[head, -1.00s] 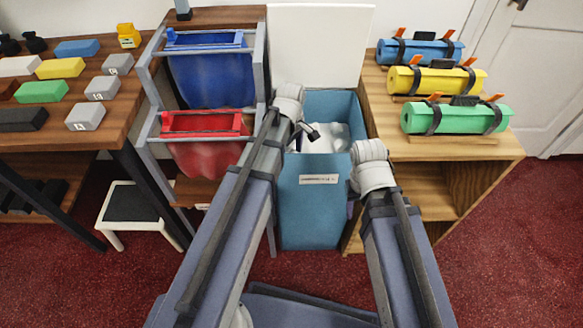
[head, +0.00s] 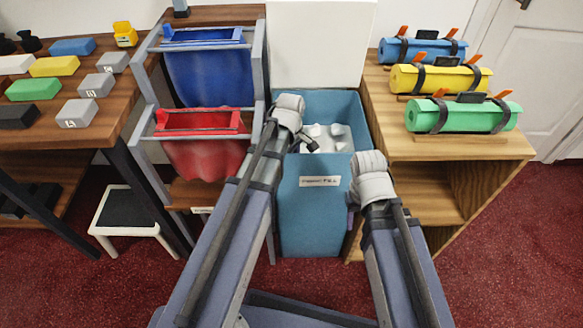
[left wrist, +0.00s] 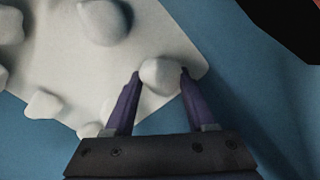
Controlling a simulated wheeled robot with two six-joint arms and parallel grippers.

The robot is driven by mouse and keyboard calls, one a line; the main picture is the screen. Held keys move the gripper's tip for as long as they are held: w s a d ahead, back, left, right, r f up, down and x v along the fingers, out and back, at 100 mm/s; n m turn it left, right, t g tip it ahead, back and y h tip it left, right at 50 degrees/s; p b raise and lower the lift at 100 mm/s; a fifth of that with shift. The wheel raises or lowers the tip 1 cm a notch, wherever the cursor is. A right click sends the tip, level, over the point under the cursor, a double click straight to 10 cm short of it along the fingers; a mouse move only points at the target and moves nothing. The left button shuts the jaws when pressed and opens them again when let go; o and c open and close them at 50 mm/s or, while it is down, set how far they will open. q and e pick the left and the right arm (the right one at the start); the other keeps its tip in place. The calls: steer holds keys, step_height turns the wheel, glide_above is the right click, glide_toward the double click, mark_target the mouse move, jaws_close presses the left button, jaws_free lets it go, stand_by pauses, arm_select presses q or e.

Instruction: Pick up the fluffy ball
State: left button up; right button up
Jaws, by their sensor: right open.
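White fluffy lumps lie in the blue bin (head: 319,215), and they show between the arms in the head view. In the left wrist view one white ball (left wrist: 160,76) lies between and just beyond the fingertips of my left gripper (left wrist: 160,76), near the edge of a white bed. The fingers stand apart on either side of it; firm contact cannot be made out. In the head view my left gripper (head: 311,143) reaches over the bin, mostly hidden by its wrist. My right gripper (head: 351,212) is open and empty at the bin's right front, largely hidden behind its arm.
Blue (head: 210,78) and red (head: 205,158) cloth bags hang in a frame left of the bin. A wooden shelf (head: 455,147) with rolled mats stands at the right. A table (head: 100,135) with coloured blocks and a small stool (head: 128,212) are at the left.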

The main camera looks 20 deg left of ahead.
arm_select(q)
steer(key=shift+c, duration=1.1)
steer(key=shift+r, duration=0.2)
